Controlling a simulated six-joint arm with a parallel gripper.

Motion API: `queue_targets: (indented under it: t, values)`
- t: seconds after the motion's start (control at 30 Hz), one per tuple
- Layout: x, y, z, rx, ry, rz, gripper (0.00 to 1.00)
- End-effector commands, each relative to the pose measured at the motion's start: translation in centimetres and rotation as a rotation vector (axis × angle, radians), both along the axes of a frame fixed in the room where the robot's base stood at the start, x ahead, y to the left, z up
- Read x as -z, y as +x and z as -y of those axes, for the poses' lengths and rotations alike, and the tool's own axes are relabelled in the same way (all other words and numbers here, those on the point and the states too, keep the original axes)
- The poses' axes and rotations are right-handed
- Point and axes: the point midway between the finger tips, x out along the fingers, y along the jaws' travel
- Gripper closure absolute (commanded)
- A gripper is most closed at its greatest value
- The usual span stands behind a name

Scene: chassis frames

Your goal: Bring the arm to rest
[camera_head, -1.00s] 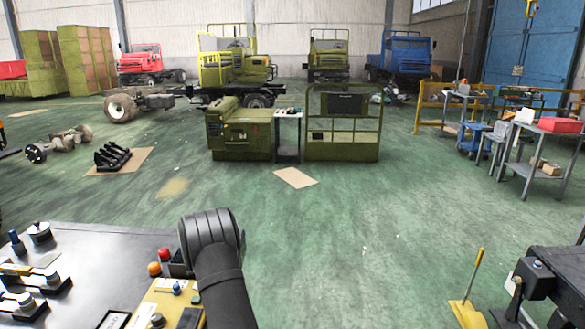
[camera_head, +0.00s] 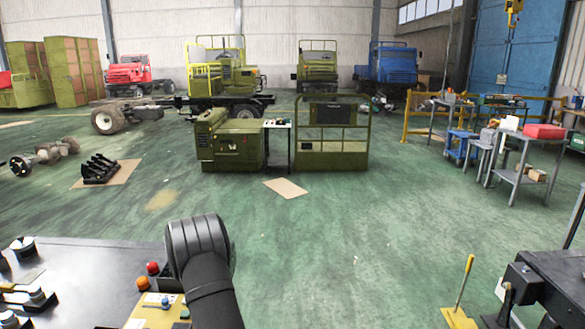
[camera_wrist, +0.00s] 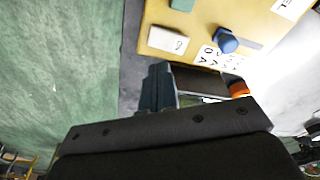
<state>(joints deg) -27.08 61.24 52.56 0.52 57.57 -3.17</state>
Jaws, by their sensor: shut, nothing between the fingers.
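My arm (camera_head: 205,265) rises dark and bent at the bottom of the head view, beside the right edge of a dark-topped table (camera_head: 95,270). The head view does not show my gripper's fingers. In the wrist view my gripper (camera_wrist: 157,88) is shut and empty, its dark fingers together near the edge of a yellow panel (camera_wrist: 270,25). I cannot tell how far the fingertips are from the panel. The panel carries a blue knob (camera_wrist: 227,40), a white block (camera_wrist: 168,40) and a green part (camera_wrist: 182,4). An orange button (camera_wrist: 240,88) is to the right of the fingers.
In the head view, a red button (camera_head: 152,267) and the yellow panel (camera_head: 155,312) are close to my arm. A black stand (camera_head: 550,280) and a yellow-handled tool (camera_head: 463,290) are at the lower right. Green floor (camera_head: 350,230) lies open ahead, before olive cabinets (camera_head: 235,145).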

Motion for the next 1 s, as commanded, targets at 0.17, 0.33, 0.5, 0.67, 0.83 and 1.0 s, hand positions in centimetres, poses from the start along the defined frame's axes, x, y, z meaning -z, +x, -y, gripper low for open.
queue_targets:
  t: [0.17,0.33,0.5,0.67,0.83,1.0]
  values:
    - [1.7,-0.1,0.1,0.0,-0.003,-0.005,1.0]
    - [5.1,-0.1,0.1,0.0,-0.003,-0.004,1.0]
    - [3.5,0.0,0.0,0.0,0.002,0.003,1.0]
    - [0.3,0.0,0.0,0.0,0.002,0.003,1.0]
    - [-3.1,-0.1,0.1,0.007,0.003,0.001,1.0]
    - [-5.7,-0.8,0.8,0.11,0.044,0.004,1.0]
